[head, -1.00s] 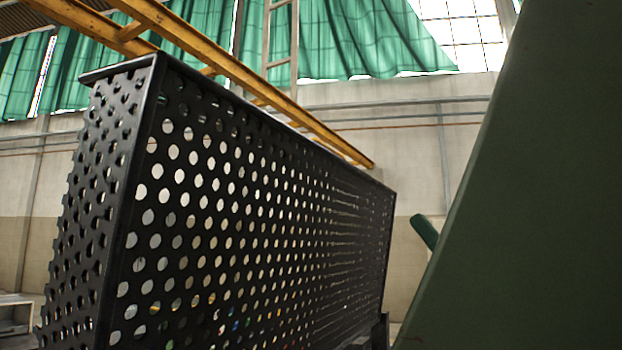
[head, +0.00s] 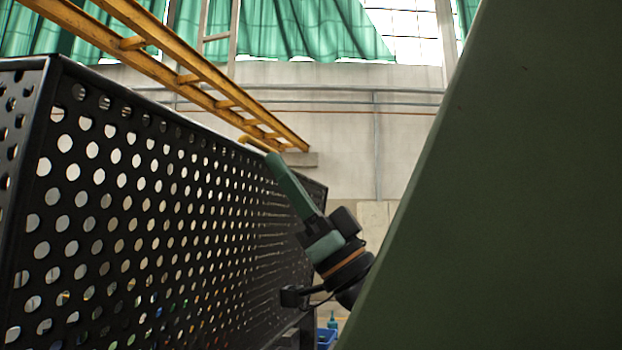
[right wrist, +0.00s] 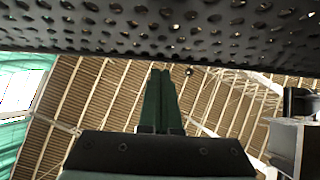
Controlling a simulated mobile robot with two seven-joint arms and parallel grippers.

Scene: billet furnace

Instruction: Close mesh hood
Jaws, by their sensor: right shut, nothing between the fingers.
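The mesh hood (head: 150,190) is a black box of perforated sheet with a solid top rim. It fills the left and middle of the head view, slanting away to the right. My right gripper (head: 272,160) has green fingers, tilted up and left, in front of the hood's far end, with tips near its top edge. In the right wrist view its fingers (right wrist: 160,74) are together and empty. The hood's underside or side (right wrist: 150,30) crosses the top of that view, just beyond the tips. Contact cannot be told. My left gripper is not in view.
A yellow ladder-like frame (head: 200,80) runs above and behind the hood. A short yellow piece (head: 258,144) shows near the fingertips. A pale wall (head: 330,130) and green curtains (head: 310,30) stand behind. A blue item (head: 326,338) sits low beyond the hood's end.

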